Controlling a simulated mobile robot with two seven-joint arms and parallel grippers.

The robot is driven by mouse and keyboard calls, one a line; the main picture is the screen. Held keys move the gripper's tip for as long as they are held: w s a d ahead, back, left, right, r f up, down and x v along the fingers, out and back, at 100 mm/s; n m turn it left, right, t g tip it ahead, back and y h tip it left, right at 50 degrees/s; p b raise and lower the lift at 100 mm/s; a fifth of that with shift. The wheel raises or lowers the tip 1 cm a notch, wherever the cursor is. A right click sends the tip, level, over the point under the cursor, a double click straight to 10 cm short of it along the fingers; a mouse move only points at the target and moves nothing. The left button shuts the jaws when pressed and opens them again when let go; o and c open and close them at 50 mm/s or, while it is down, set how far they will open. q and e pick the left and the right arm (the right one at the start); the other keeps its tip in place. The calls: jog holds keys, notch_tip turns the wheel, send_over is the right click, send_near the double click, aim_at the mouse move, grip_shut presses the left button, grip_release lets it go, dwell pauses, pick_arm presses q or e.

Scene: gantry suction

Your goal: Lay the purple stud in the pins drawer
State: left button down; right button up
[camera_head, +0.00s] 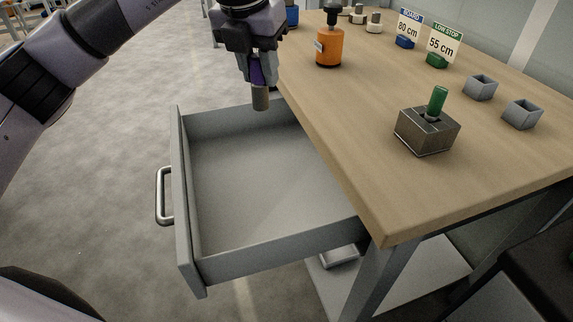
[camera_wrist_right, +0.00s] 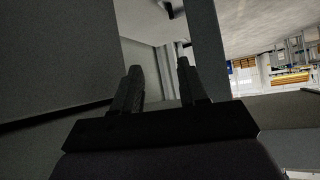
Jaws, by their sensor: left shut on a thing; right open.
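My left gripper (camera_head: 256,66) is shut on the purple stud (camera_head: 257,76), which hangs upright with its tan lower end (camera_head: 260,98) below the fingers. The fingers hide part of the stud. It is held over the far part of the open grey drawer (camera_head: 182,200), apart from the drawer's floor. The drawer is pulled out from the workbench and looks empty. My right gripper (camera_wrist_right: 158,84) shows in the right wrist view, open, with nothing between its fingers.
On the wooden bench (camera_head: 375,170) stand a metal block (camera_head: 425,134) with a green stud (camera_head: 437,102), an orange bottle (camera_head: 329,48), two small grey boxes (camera_head: 480,88), and sign stands (camera_head: 438,58). The bench edge borders the drawer on the right. The drawer handle (camera_head: 162,196) sticks out left.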

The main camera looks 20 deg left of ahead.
pick_arm(q)
notch_tip(320, 180, down, 18)
jog(key=shift+f+b, duration=0.1)
jog(key=shift+b, duration=1)
pick_arm(e)
jog(key=shift+w+a+f, duration=0.35)
jog(key=shift+a+f, duration=0.1)
jog(key=shift+f, duration=0.05)
pick_arm(q)
jog(key=shift+f, duration=0.15)
jog(key=c, duration=0.8)
grip_release()
pick_arm(e)
jog(key=shift+a, duration=0.1)
